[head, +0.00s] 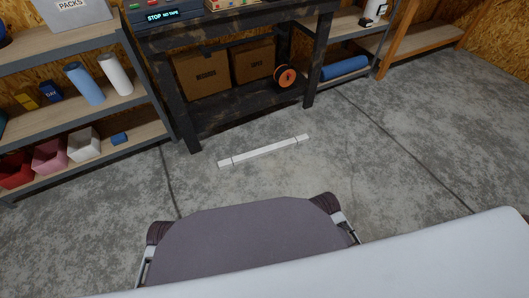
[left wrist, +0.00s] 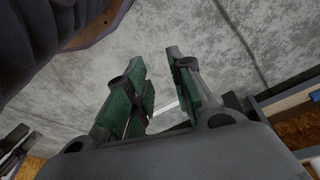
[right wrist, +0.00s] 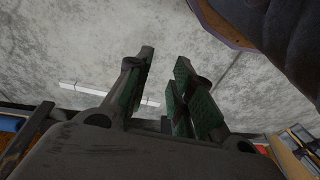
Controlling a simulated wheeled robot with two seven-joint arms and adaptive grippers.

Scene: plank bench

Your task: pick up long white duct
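The long white duct (head: 265,150) lies on the concrete floor in front of the dark workbench in the head view, slanting up to the right, with a thin dark line near each end. In the right wrist view the duct (right wrist: 85,90) shows beyond my right gripper, partly hidden by a finger. My right gripper (right wrist: 163,65) is open and empty, apart from the duct. My left gripper (left wrist: 155,65) is open and empty; a small piece of white (left wrist: 167,107) shows between its green-padded fingers. Neither gripper shows in the head view.
The dark workbench (head: 185,110) holds cardboard boxes (head: 203,75) and an orange spool (head: 286,77) on its lower shelf. A shelf unit (head: 145,133) with bins stands left. A blue roll (head: 344,68) lies right. The floor (head: 400,140) around the duct is clear.

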